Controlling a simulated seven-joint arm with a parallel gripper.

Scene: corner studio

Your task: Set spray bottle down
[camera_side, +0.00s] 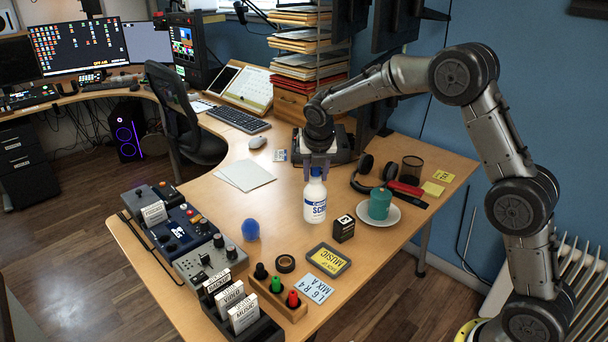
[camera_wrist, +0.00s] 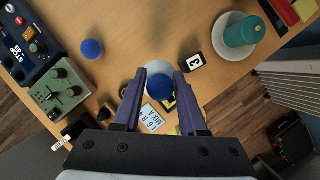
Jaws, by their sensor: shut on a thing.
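The spray bottle (camera_side: 315,207) is white with a blue label and stands upright in the middle of the desk. Its base is at or just above the desk top; I cannot tell which. In the wrist view its blue round top (camera_wrist: 160,86) sits between my fingertips, with the white body (camera_wrist: 152,69) behind. My gripper (camera_side: 318,163) points down from above and is shut on the bottle's top. It also shows in the wrist view (camera_wrist: 161,80), with one finger on each side of the top.
A blue ball (camera_side: 250,229) lies left of the bottle. Bare desk surrounds the bottle's left side.

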